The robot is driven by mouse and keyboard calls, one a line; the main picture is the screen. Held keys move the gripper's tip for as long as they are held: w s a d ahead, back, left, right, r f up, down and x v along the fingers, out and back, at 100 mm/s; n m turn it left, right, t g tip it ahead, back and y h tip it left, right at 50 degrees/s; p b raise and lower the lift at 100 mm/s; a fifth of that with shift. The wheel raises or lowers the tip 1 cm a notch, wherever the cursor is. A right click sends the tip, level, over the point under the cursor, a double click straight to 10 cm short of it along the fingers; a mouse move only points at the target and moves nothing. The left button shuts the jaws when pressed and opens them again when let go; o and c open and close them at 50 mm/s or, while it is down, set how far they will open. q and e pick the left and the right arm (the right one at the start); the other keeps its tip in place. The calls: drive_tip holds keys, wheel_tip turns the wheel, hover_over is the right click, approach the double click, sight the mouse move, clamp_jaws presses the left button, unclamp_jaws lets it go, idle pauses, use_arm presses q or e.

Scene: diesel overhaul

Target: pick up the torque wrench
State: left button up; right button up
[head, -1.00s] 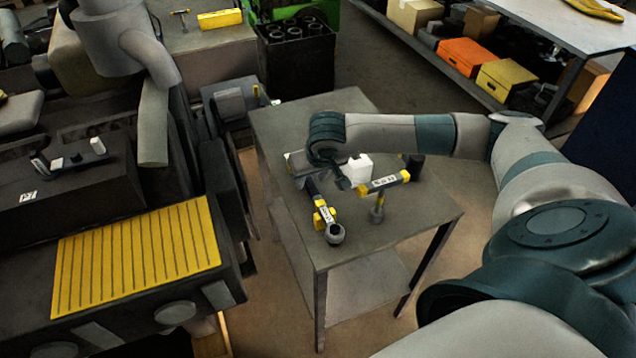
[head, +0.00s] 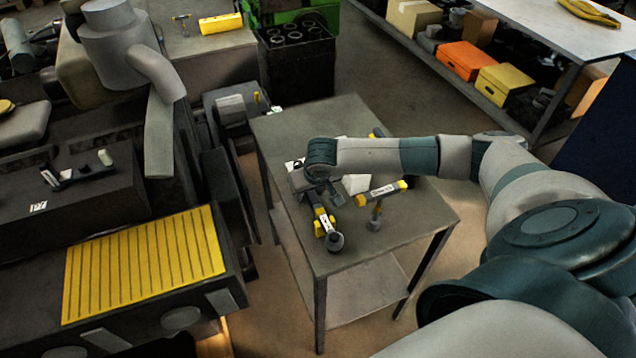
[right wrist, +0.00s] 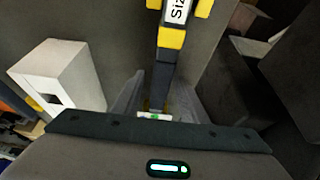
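The torque wrench (head: 324,222) appears to be the long tool lying on the small grey table, with a dark handle, yellow bands, a white label and a round grey head at its near end. In the right wrist view the tool (right wrist: 170,40) runs down the picture, its label partly cut off. My right gripper (right wrist: 155,95) is open. Its two fingers stand either side of the dark handle, with a gap showing on each side. In the head view my right gripper (head: 325,190) is at the handle end, partly hidden by my wrist. My left gripper is not in view.
A white block (right wrist: 60,75) is left of the fingers in the wrist view. The table's front right (head: 405,235) is clear. An engine with a yellow ribbed panel (head: 145,262) stands left.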

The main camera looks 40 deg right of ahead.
clamp_jaws()
drive_tip(key=shift+r, duration=0.1)
idle(1.3)
